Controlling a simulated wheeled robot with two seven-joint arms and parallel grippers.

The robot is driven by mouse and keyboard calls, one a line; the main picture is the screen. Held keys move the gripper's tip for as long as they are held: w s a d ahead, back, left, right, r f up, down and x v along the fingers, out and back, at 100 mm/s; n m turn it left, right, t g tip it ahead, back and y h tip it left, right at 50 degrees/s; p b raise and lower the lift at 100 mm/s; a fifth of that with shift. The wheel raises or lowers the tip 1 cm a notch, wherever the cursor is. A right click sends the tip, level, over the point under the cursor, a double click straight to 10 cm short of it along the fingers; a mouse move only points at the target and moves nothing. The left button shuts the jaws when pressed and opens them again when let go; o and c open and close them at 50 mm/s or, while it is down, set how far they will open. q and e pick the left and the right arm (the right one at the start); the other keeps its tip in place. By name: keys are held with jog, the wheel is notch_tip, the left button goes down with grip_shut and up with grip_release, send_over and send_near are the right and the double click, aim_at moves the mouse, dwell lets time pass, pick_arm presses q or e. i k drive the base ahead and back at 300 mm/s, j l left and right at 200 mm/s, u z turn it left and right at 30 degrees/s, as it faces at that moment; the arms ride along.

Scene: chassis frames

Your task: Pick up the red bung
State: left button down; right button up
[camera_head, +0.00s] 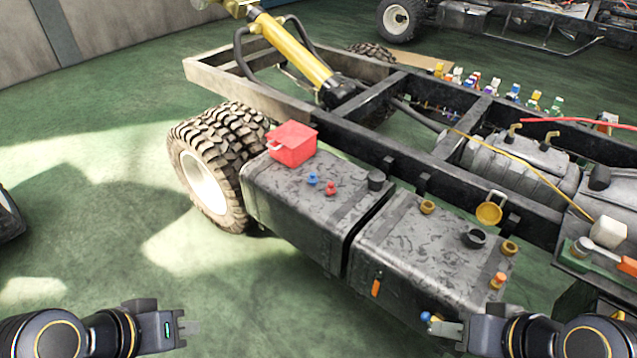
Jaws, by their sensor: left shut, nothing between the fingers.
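The red bung (331,187) is a small red knob standing on top of the left dark metal tank (290,215), just right of a blue bung (312,178). My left gripper (190,335) is at the lower left, shut and empty, over the green floor and well away from the bung. My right gripper (442,327) is at the lower right, below the right tank. A blue ball (425,316) shows at its fingertips; I cannot tell whether it is held.
A red box (293,144) sits at the tank's back left corner. The chassis rail (400,165) runs behind both tanks, and a large tyre (208,165) stands at left. The floor at left is mostly clear.

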aim_at(330, 190)
jog(key=i+j+z, duration=0.1)
jog(key=i+j, duration=0.3)
jog(key=i, duration=0.25)
jog(key=i+j, duration=0.5)
jog(key=i+j+z, duration=0.15)
jog(key=i+j, duration=0.3)
jog(key=i, duration=0.25)
